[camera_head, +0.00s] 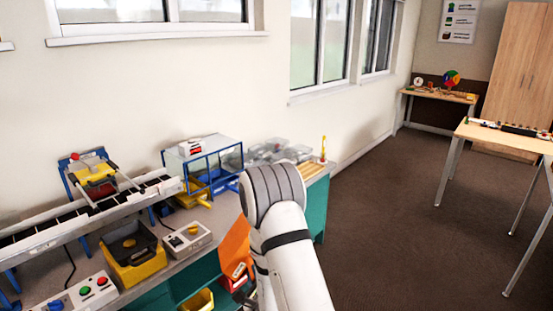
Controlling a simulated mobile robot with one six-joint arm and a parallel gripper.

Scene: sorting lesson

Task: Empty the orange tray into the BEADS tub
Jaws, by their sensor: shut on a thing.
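An orange panel-like thing (235,247), which looks like the orange tray, shows just left of my arm in the head view. It stands steeply tilted at the front edge of the bench, and its right part is hidden behind my arm. My white arm with its grey joint fills the lower middle. My gripper is hidden behind it, so I cannot see its fingers or what they touch. A small red and white thing (238,271) shows at the tray's lower edge. No tub with a readable BEADS label shows.
The grey bench holds a conveyor (90,215), a yellow box with a black top (133,256), a button box (187,238), a blue-framed clear case (213,165) and clear tubs (268,150). A yellow bin (198,301) sits low in front. Open carpet lies right.

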